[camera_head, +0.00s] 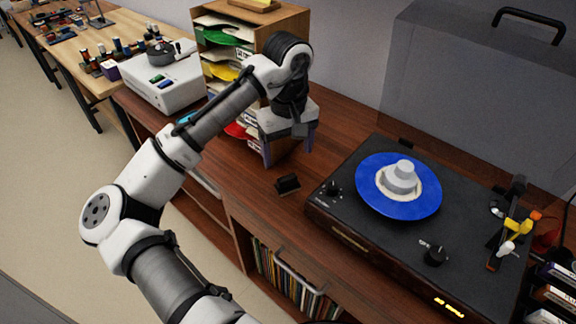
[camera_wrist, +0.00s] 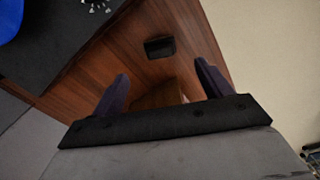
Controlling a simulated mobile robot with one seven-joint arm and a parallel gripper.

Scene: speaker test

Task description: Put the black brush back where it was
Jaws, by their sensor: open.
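The black brush (camera_head: 288,185) lies on the brown wooden counter (camera_head: 345,128), just left of the turntable's near left corner. In the wrist view the brush (camera_wrist: 160,47) lies on the wood beyond my fingertips, roughly between their lines. My gripper (camera_head: 288,154) is open and empty, pointing down above the counter, behind the brush in the head view. Its two purple fingers also show in the wrist view (camera_wrist: 161,73), apart from the brush. The turntable (camera_head: 340,222) is black, with a blue disc (camera_head: 372,198) and a pale grey knob-like piece (camera_head: 403,174) at its centre.
A wooden shelf unit with coloured papers (camera_head: 222,47) stands behind my gripper. A grey case (camera_head: 470,80) stands behind the turntable. A white device (camera_head: 168,84) sits at the back left. Records (camera_head: 290,280) fill a compartment below. Counter around the brush is clear.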

